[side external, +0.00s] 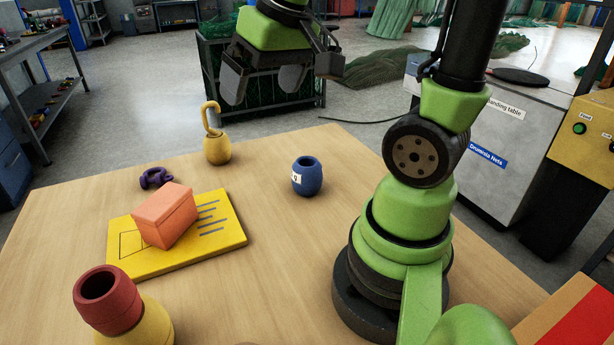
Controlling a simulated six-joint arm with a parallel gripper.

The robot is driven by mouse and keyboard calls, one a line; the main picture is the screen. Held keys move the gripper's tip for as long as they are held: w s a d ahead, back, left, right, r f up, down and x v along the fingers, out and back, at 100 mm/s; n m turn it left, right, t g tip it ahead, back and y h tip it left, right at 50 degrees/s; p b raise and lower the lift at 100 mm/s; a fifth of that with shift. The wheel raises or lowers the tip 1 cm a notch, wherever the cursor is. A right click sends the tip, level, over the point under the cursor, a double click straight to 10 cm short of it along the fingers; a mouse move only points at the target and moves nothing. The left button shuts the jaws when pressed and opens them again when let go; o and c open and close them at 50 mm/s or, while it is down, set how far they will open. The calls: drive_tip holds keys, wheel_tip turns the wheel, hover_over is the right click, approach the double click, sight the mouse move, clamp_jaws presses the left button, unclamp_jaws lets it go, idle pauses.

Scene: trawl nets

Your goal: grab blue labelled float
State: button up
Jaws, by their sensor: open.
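The blue float (308,178) stands upright on the wooden table, just left of my arm's base. It is barrel-shaped with a dark hole in its top. A white label (296,177) with a dark mark shows on its left side, partly turned out of sight. My gripper (262,88) is green with grey fingers. It is open and empty, raised above and behind the float toward the far table edge, apart from everything on the table.
A yellow float with a hook (217,150), a purple shackle-like piece (156,178), an orange block (166,216) on a yellow board (222,238) and a red float (106,298) on a yellow one stand left. The table (262,265) around the blue float is clear.

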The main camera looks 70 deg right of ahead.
drive_tip(key=w+d+f+g, duration=0.2)
drive_tip(key=d+f, duration=0.3)
drive_tip(key=d, duration=0.2)
drive_tip(key=g, duration=0.2)
approach(307, 176)
drive_tip(key=w+d+f, duration=0.2)
drive_tip(key=d, duration=0.1)
drive_tip(key=f, duration=0.4)
drive_tip(key=shift+s+d+f, duration=0.2)
drive_tip(key=shift+d, duration=0.1)
wheel_tip(307, 176, down, 6)
drive_tip(key=shift+s+a+r, duration=0.1)
drive_tip(key=shift+a, duration=0.05)
drive_tip(key=c, duration=1)
